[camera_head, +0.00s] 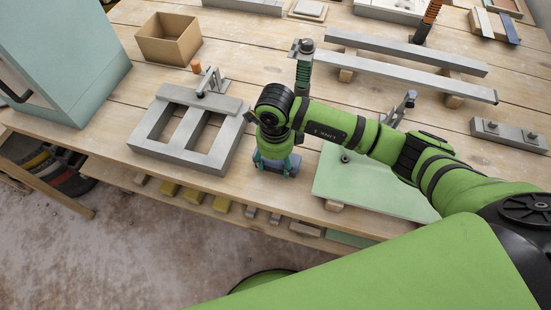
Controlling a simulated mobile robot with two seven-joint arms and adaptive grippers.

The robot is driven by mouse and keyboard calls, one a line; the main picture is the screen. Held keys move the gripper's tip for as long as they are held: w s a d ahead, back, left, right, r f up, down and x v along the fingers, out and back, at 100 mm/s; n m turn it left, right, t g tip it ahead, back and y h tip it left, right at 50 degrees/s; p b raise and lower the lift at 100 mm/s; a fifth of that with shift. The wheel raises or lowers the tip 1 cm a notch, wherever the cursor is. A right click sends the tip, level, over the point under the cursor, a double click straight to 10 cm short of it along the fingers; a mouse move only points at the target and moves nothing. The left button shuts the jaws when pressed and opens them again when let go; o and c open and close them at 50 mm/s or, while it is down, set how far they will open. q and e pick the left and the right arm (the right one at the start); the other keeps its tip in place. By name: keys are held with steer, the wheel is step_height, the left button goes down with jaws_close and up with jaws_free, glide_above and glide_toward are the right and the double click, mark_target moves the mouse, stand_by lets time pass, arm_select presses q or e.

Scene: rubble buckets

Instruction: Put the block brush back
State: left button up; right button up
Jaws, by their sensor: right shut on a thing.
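My right arm reaches in from the right. My right gripper (277,165) points down at the table's front edge, between a grey metal frame and a pale green plate. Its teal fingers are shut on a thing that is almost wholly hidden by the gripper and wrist. I take it to be the block brush, but its bristles and shape cannot be made out. Whether it touches the table cannot be told. My left gripper is not in view.
The grey two-window frame (139,133) with a clamp lies left of the gripper. The pale green plate (370,190) lies right. A green-handled tool (303,70) stands behind the wrist. Long grey bars (400,70), an open cardboard box (168,40) and a teal cabinet (70,60) stand farther off.

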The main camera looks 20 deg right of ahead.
steer(key=shift+f, duration=0.2)
steer(key=o, duration=1.2)
steer(key=shift+r, duration=0.4)
step_height(320, 180, up, 11)
steer(key=b, duration=0.3)
steer(key=shift+f, duration=0.15)
steer(key=shift+r, duration=0.5)
